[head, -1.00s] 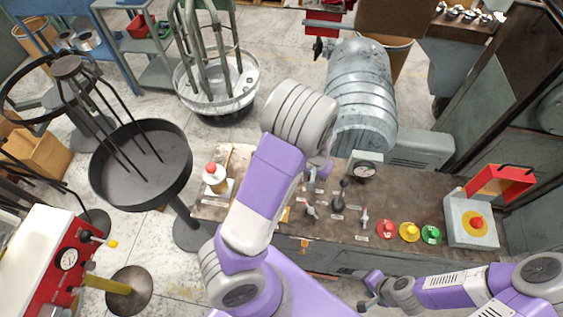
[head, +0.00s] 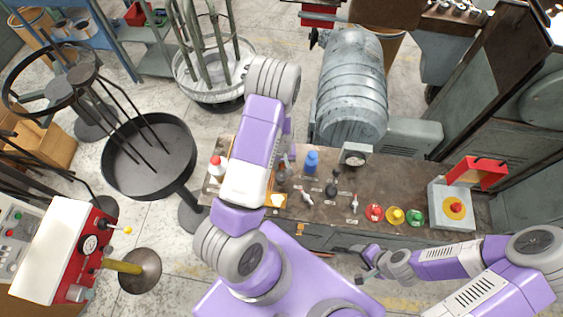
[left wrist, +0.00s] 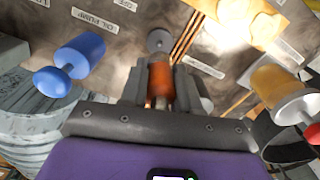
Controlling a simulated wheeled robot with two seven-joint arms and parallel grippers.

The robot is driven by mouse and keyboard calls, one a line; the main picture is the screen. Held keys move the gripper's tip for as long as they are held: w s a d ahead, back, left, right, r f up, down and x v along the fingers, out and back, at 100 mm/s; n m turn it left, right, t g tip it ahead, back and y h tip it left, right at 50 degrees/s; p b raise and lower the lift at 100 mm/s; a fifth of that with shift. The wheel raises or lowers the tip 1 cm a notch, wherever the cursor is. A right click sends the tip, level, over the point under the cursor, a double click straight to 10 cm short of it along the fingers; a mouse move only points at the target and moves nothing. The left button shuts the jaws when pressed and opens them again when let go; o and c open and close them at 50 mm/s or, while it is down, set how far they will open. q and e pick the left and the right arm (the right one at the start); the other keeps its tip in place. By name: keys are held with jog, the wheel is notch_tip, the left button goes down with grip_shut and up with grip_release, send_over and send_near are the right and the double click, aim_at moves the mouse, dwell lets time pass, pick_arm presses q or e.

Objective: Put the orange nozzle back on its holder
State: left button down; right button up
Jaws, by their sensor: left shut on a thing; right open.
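The orange nozzle (left wrist: 160,82) is between the fingers of my left gripper (left wrist: 165,92) in the left wrist view, with a round grey end beyond it. My left gripper is shut on it, above the brown bench top. In the head view the left gripper (head: 286,168) is mostly covered by my own arm, and I cannot make out the nozzle there. I cannot tell which part is its holder. My right gripper (head: 369,264) is open and empty in front of the bench's front edge.
A blue bottle-like object (head: 311,162) stands right of the left gripper; it also shows in the left wrist view (left wrist: 78,58). A red-capped bottle (head: 217,168) stands to the left.

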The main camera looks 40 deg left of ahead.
pick_arm(q)
notch_tip(320, 180, down, 4)
jog(key=shift+r+b, duration=0.2)
jog(key=shift+b, duration=1)
jog(key=shift+f+b, duration=0.7)
jog(key=shift+f, duration=0.05)
jog(key=shift+f+b, duration=0.6)
jog(key=c, duration=0.7)
grip_release()
jog(key=shift+c, duration=0.2)
